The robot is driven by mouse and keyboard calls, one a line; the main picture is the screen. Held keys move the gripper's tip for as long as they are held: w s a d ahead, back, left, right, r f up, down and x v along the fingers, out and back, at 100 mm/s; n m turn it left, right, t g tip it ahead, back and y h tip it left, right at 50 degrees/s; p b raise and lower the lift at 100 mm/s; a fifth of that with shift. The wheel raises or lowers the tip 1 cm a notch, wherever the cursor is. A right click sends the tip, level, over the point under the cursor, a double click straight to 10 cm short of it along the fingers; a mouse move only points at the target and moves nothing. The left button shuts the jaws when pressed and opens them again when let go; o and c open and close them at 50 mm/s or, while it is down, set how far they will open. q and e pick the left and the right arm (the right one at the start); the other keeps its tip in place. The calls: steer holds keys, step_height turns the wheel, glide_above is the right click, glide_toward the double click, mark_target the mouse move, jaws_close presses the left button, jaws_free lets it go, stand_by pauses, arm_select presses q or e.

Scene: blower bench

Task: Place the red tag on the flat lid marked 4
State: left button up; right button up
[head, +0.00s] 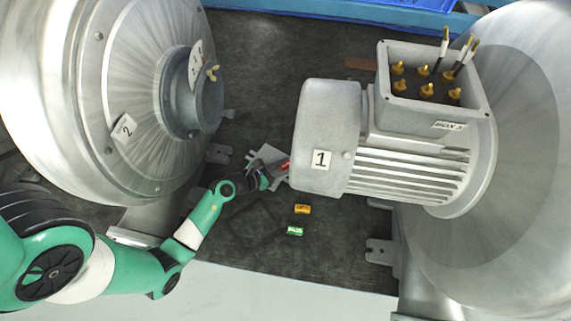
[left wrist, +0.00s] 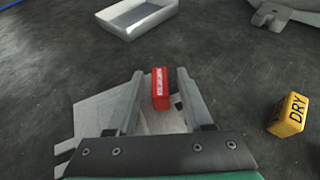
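The red tag (left wrist: 160,88) lies between the spread fingers of my left gripper (left wrist: 160,85), with a gap on each side in the left wrist view. In the head view my left gripper (head: 277,171) is low over the dark mat, and the red tag (head: 285,165) shows at its tips, just left of the motor marked 1 (head: 330,110). I cannot make out any lid marked 4. My right gripper is not in view.
A yellow tag (head: 302,209) and a green tag (head: 295,231) lie on the mat below. A flat pale piece (left wrist: 95,112) lies under my gripper. A shallow metal tray (left wrist: 128,28) stands ahead. Large blower housings (head: 130,90) flank the mat. An open terminal box (head: 425,110) tops the motor.

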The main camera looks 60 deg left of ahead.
arm_select(q)
steer(key=shift+r, duration=0.1)
steer(key=shift+s+r, duration=0.15)
steer(key=shift+s, duration=0.05)
steer(key=p+v, duration=0.2)
steer(key=v, duration=0.9)
steer(key=shift+s+p, duration=0.25)
steer(key=shift+p, duration=0.1)
steer(key=shift+d, duration=0.1)
